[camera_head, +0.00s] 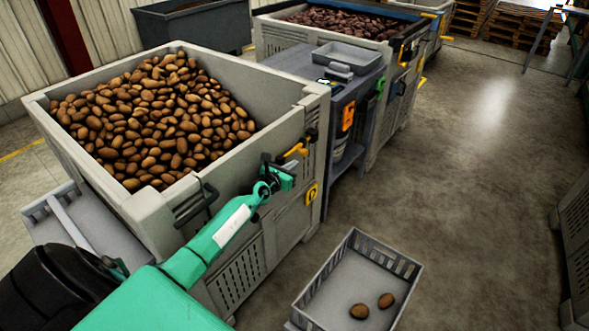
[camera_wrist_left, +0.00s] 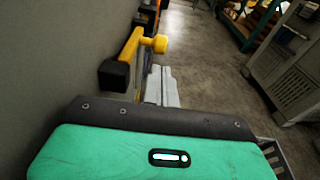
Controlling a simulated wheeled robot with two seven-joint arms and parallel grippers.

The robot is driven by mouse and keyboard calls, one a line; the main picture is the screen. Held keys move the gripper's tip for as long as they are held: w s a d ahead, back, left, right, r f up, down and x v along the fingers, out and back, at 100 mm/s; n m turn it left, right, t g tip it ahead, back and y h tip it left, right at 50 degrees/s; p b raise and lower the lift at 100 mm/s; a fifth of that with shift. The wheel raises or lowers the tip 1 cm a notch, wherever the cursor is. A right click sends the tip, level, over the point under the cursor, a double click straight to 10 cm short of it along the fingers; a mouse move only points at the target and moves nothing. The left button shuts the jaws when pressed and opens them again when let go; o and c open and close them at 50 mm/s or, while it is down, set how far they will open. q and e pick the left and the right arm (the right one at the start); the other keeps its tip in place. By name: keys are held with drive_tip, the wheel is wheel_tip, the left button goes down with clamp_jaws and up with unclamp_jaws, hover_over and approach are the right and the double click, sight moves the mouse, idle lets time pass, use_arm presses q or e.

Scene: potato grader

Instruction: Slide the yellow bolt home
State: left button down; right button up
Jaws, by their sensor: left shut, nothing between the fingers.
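The yellow bolt (camera_head: 294,150) is on the near-right corner of the large grey potato bin (camera_head: 240,140), with black fittings beside it. In the left wrist view, a yellow bar with a round knob (camera_wrist_left: 160,43) and a black end block stands out along the grey wall. My left gripper (camera_head: 279,166) is shut and empty at the bin's outer wall, just below and left of the bolt. A small gap seems to show, but I cannot tell if they touch. Its fingertips are hidden in the wrist view. My right gripper is not in view.
A black handle (camera_head: 196,204) sticks out of the bin's near wall.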

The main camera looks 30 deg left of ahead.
use_arm(q)
drive_tip(key=s+r+p, duration=0.1)
drive_tip(key=s+p, duration=0.1)
drive_tip(key=s, duration=0.8)
drive_tip(key=shift+s+a+r, duration=0.15)
drive_tip(key=shift+r, duration=0.05)
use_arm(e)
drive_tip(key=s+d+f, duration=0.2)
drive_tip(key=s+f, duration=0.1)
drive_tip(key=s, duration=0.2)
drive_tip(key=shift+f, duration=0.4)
